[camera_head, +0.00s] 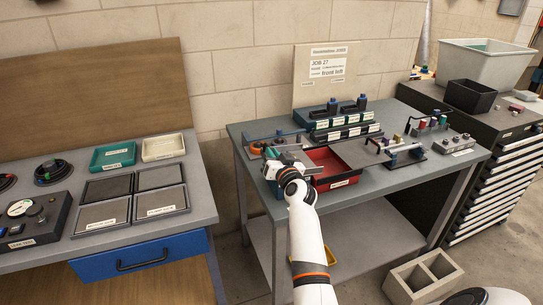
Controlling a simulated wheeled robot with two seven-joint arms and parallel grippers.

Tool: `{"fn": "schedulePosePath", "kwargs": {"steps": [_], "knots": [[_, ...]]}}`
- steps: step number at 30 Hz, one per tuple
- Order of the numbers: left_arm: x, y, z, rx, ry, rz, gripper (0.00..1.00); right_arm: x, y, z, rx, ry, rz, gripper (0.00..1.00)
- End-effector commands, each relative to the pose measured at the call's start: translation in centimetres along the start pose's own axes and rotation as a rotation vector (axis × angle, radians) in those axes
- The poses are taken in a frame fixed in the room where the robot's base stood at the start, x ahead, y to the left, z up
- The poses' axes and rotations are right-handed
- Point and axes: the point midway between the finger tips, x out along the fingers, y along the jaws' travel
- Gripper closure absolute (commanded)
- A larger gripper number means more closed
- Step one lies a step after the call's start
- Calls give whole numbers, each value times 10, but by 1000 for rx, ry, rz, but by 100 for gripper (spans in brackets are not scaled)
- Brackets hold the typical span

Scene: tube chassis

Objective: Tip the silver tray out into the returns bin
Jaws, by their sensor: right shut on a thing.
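My right gripper (274,163) is at the left end of the middle bench, just left of the red bin. It is shut on a small grey-silver piece (293,157), which looks like the silver tray; the jaws hide part of it, and I cannot tell its tilt or contents. The open red bin (344,181) has a pale label on its front that is too small to read. It looks like the returns bin, and its inside looks empty where I see it. My left gripper is not in view.
Behind the red bin stands a rack of dark blocks (347,131), with a tube fixture (405,150) to its right. The left table holds a green tray (113,156), a cream tray (163,147) and dark square pads (103,216). A grey tub (485,66) stands on the right cabinet.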

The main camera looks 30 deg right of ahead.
Motion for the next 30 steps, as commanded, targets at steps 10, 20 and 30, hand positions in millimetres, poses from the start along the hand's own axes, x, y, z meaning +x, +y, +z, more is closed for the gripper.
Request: {"fn": "schedulePosePath", "kwargs": {"steps": [10,20,30], "knots": [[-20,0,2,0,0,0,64,0,-7,27,174,-1,1,100],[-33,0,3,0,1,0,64,0,-19,48,339,-2,2,100],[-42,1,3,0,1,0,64,0,-34,67,509,-2,2,100]]}}
